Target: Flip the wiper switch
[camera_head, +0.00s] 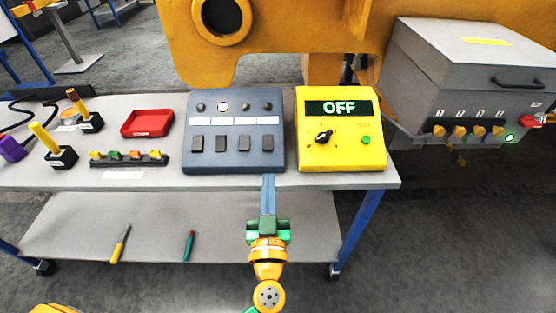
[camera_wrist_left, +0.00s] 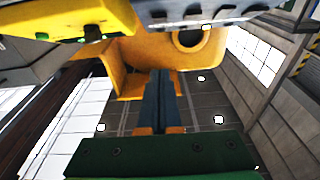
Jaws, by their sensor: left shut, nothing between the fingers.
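The blue-grey switch panel (camera_head: 234,163) sits on the table with a row of dark rocker switches, a strip of white labels above them and small round knobs or lamps at the top. The label writing is too small to read, so I cannot tell which one is the wiper switch. My left gripper (camera_head: 268,178) is shut and empty, its tips just at the near edge of the panel, below the rightmost rocker (camera_head: 266,143). In the left wrist view the shut fingers (camera_wrist_left: 160,80) point up the picture, and the panel (camera_wrist_left: 190,12) shows at the top edge. My right gripper is not in view.
A yellow box (camera_head: 312,159) reading OFF stands right of the panel. A red tray (camera_head: 147,122), a rack of coloured pieces (camera_head: 128,160) and upright yellow-handled tools (camera_head: 43,137) are to the left. A grey cabinet (camera_head: 460,80) stands at the right. The lower shelf (camera_head: 150,225) holds two screwdriver-like tools.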

